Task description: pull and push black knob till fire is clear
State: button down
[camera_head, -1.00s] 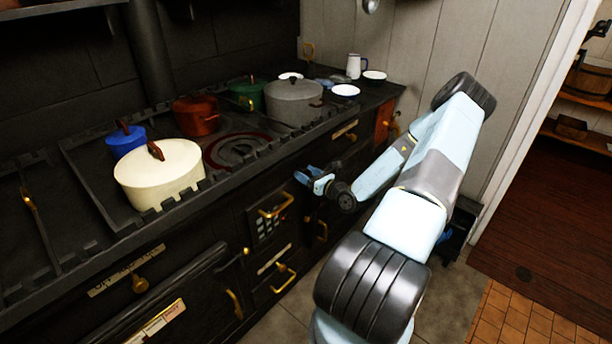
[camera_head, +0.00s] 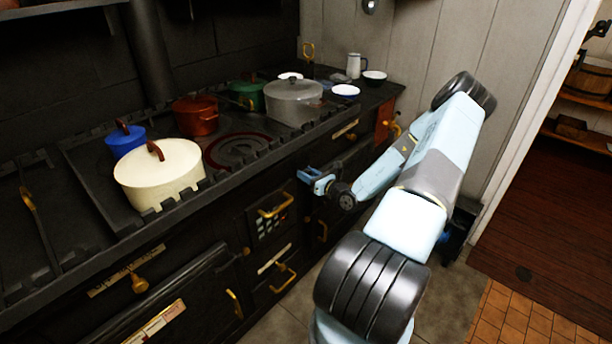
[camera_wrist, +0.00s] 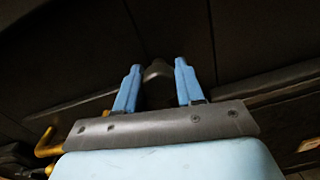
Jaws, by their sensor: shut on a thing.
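In the wrist view a dark rounded knob (camera_wrist: 157,71) sits between the two blue fingers of my gripper (camera_wrist: 158,80), against the dark stove front. My gripper is shut on this knob; gaps beside it are hard to judge in the dim light. In the head view my gripper (camera_head: 312,178) is at the front of the black stove (camera_head: 262,172), right of the brass handle of a small grated door (camera_head: 276,206). The knob cannot be made out in the head view. No flame is clearly visible; the grate shows a few pale and reddish patches.
A cream pot (camera_head: 160,180), a blue pot (camera_head: 126,142), a red pot (camera_head: 196,118), a green pot (camera_head: 247,93) and a grey pot (camera_head: 293,100) stand on the stove top. Brass handles project from the stove front near my gripper. Open floor (camera_head: 440,310) lies at right.

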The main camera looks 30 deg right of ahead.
jog(key=v, duration=0.6)
jog(key=shift+d, duration=0.25)
jog(key=shift+s, duration=0.15)
jog(key=c, duration=0.7)
grip_release()
jog(key=v, duration=1.3)
jog(key=shift+s+d, duration=0.15)
jog(key=shift+s, duration=0.2)
jog(key=shift+f, duration=0.1)
